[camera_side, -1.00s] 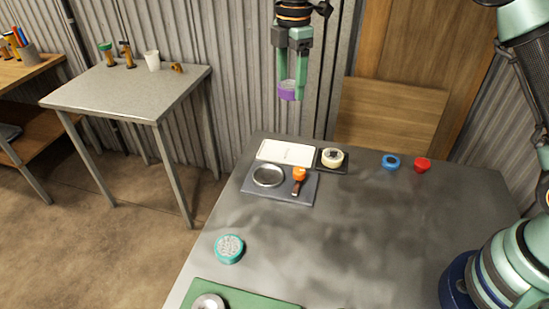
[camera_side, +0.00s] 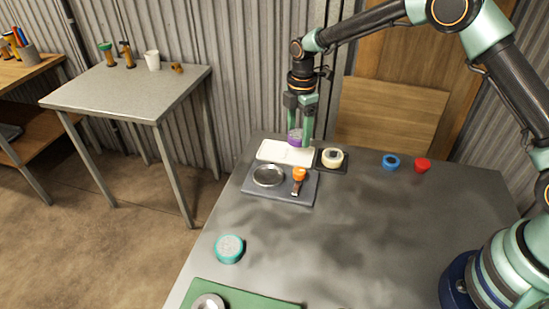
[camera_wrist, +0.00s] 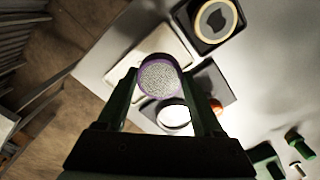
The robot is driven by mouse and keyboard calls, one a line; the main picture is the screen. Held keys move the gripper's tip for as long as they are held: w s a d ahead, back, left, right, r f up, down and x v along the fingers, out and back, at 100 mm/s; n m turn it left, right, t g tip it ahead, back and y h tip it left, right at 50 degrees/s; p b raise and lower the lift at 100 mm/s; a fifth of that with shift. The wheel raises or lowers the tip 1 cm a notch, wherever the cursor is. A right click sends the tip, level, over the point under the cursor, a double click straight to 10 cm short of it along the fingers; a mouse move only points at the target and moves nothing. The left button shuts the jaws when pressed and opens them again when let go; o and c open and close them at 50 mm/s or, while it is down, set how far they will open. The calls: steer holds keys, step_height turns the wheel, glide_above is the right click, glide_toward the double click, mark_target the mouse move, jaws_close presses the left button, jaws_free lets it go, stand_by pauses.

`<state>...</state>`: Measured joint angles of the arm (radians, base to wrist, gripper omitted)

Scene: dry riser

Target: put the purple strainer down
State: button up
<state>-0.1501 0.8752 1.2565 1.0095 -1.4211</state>
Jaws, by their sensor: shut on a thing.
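The purple strainer (camera_side: 295,137) is a short purple ring with a round mesh face, which shows in the wrist view (camera_wrist: 159,76). My gripper (camera_side: 300,138) is shut on it, one finger at each side. In the side view the strainer is low over the back part of the white pad (camera_side: 284,153) at the far end of the table. I cannot tell whether it touches the pad. In the wrist view the strainer hides part of the pad (camera_wrist: 152,42).
A dark tray (camera_side: 272,197) with a metal ring and an orange-handled tool lies just in front of the pad. A cream roll on a black base (camera_side: 332,157) stands close on the right. Blue (camera_side: 391,161) and red (camera_side: 422,165) pieces lie farther right. The table's middle is clear.

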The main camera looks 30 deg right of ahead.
mark_target(297, 155)
steer(key=shift+f, duration=2.3)
steer(key=o, duration=1.4)
steer(key=shift+f, duration=0.1)
